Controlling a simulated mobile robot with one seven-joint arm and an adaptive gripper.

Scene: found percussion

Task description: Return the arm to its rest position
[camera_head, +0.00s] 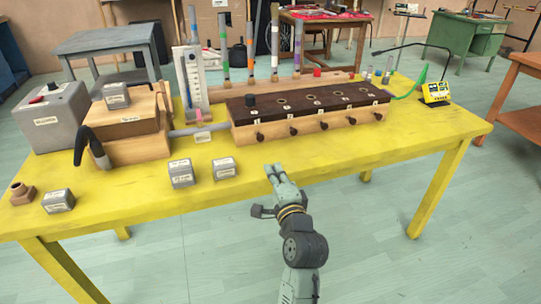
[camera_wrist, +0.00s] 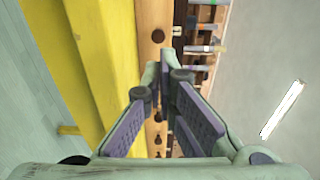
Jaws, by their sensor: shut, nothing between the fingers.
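My arm rises from the bottom of the head view. My gripper (camera_head: 275,172) is at the front edge of the yellow table (camera_head: 330,165), in front of the long wooden box. In the wrist view my gripper (camera_wrist: 165,78) is shut with nothing between its fingers. The yellow table (camera_wrist: 75,60) and the wooden box with dark knobs (camera_wrist: 155,18) fill the space beyond the fingers. I cannot tell whether the fingertips touch anything.
The wooden box (camera_head: 285,139) has a dark top and several front knobs. Small grey boxes (camera_head: 181,173) (camera_head: 224,168) stand left of my gripper. A grey labelled box (camera_head: 52,118) is at the far left, a yellow device (camera_head: 436,93) at the right. The floor ahead of the table is clear.

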